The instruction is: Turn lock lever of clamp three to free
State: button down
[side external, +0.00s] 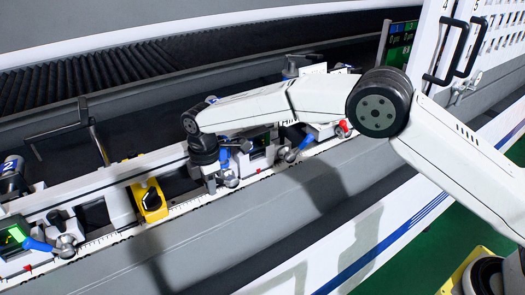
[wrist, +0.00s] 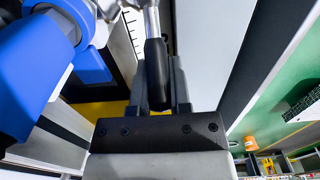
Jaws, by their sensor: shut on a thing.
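In the wrist view my gripper (wrist: 159,82) is shut on a lock lever (wrist: 155,62), a black grip on a silver rod that runs up out of the picture. The grip lies between the two dark fingers. Blue clamp parts (wrist: 40,70) fill the left of that view. In the side view my gripper (side external: 216,176) points down at a clamp (side external: 240,160) on the rail, with the arm above hiding part of it. I cannot read this clamp's number or tell the lever's lock position.
A yellow block (side external: 150,201) with a black knob sits on the rail left of my gripper. Another clamp with a blue handle (side external: 299,148) stands to the right, and one with a blue handle (side external: 38,245) at far left. The grey front face (side external: 270,220) is clear.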

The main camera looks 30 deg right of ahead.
jog(key=shift+r, duration=0.15)
jog(key=shift+d+r+y, duration=0.2)
jog(key=shift+r+y, duration=0.1)
jog(key=shift+y, duration=0.5)
jog(key=c, duration=0.6)
grip_release()
jog(key=shift+o, duration=0.2)
jog(key=shift+d+r, duration=0.2)
jog(key=shift+r, duration=1.1)
jog(key=shift+d+r, duration=0.15)
jog(key=shift+r, duration=1.15)
jog(key=shift+d+r, duration=0.2)
jog(key=shift+r, duration=1.1)
